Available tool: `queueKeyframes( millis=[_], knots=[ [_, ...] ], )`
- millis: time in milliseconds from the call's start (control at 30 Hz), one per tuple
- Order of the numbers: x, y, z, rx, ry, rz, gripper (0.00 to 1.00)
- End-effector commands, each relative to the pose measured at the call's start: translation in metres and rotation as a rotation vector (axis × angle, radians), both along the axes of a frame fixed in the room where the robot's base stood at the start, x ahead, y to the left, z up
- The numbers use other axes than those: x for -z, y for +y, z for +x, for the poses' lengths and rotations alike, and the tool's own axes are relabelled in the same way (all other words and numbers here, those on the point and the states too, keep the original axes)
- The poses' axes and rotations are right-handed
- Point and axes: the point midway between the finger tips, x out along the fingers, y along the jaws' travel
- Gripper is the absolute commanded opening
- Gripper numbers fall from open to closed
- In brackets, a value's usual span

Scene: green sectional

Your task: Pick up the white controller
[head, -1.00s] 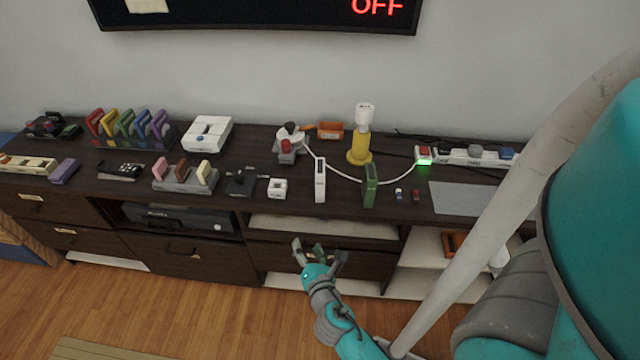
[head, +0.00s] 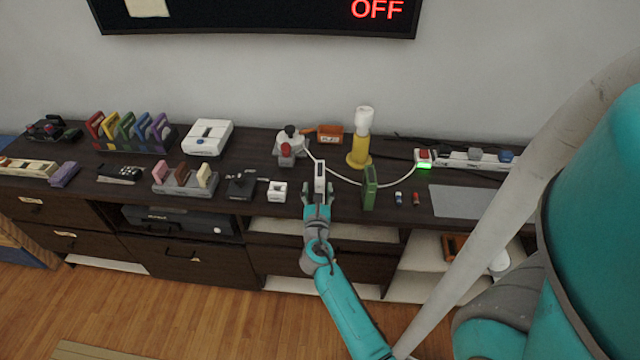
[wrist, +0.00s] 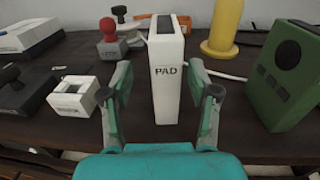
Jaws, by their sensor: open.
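The white controller (head: 320,171) is a slim upright white block standing at the front part of the dark cabinet top. In the wrist view the white controller (wrist: 167,80) has "PAD" printed on its face and a dark inset on top. My gripper (head: 319,192) is open at its front. In the wrist view the fingers of my gripper (wrist: 163,105) stand left and right of the controller's lower part, with visible gaps. The lower end of the controller is partly hidden by my gripper in the head view.
A green block (head: 370,187) stands close on the right, a small white box (head: 277,191) on the left. A grey base with a red knob (head: 287,150) and a yellow cylinder (head: 361,150) stand behind. A white cable (head: 385,179) runs behind the controller.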

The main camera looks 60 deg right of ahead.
Motion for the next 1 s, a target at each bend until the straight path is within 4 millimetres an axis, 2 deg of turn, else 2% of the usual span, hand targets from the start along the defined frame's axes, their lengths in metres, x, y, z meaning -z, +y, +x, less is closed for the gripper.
queueKeyframes(
  millis=[200, 333, 667, 767, 900, 1000],
  knots=[
    [0.004, -0.029, 0.007, 0.004, 0.0, 0.001, 0.6],
    [0.004, -0.041, 0.015, 0.001, -0.002, 0.001, 0.6],
    [0.004, -0.047, 0.017, 0.0, -0.001, 0.002, 0.6],
    [0.004, -0.046, 0.017, 0.0, -0.001, 0.002, 0.38],
    [0.004, -0.046, 0.017, 0.0, -0.001, 0.002, 0.03],
    [0.003, -0.046, 0.018, 0.0, -0.002, 0.001, 0.0]
  ],
)
